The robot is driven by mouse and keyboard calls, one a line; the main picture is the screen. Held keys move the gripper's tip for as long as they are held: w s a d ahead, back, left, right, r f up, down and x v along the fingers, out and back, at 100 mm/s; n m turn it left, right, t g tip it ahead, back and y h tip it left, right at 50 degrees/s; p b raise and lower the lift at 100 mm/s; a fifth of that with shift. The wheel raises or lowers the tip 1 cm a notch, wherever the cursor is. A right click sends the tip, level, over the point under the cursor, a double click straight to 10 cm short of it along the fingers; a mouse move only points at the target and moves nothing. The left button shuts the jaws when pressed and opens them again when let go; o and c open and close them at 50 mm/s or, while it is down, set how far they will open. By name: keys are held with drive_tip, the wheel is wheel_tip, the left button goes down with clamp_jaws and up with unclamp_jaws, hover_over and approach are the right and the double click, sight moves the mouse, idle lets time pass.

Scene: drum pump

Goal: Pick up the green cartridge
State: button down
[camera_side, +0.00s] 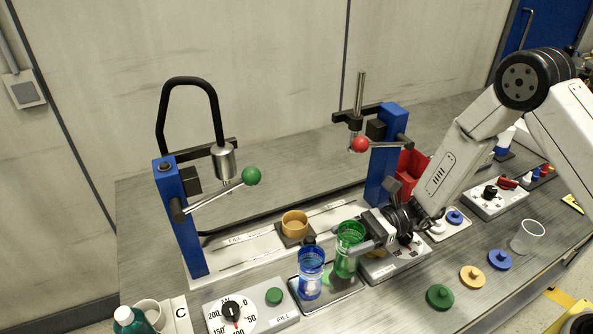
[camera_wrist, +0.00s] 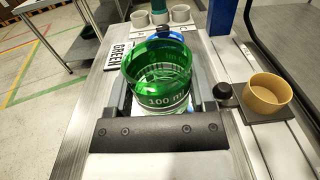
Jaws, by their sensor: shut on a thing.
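The green cartridge (camera_side: 349,236) is a clear green cylinder, upright beside the blue cartridge (camera_side: 310,277) at the small dark tray (camera_side: 345,291). In the wrist view the green cartridge (camera_wrist: 158,66) shows its open rim and a "100 ml" mark. My gripper (camera_side: 361,243) comes from the right and is shut on it. In the wrist view my gripper (camera_wrist: 160,98) has a finger on each side of the cartridge. Whether its base touches the tray I cannot tell. The blue cartridge (camera_wrist: 168,36) shows just behind it.
An orange cup (camera_side: 294,224) stands on a dark pad behind the cartridges. Two blue pump posts (camera_side: 180,217) with levers rise at the back. A dial box (camera_side: 250,311) is at the front left. Green (camera_side: 440,296), yellow and blue caps lie on the right, near a clear cup (camera_side: 527,236).

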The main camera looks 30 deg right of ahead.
drive_tip(key=s+d+r, duration=0.4)
drive_tip(key=s+r, duration=0.5)
drive_tip(key=s, duration=0.3)
drive_tip(key=shift+s+d+r, duration=0.15)
drive_tip(key=shift+s+d, duration=0.2)
drive_tip(key=shift+d, duration=0.05)
drive_tip(key=shift+w, duration=0.1)
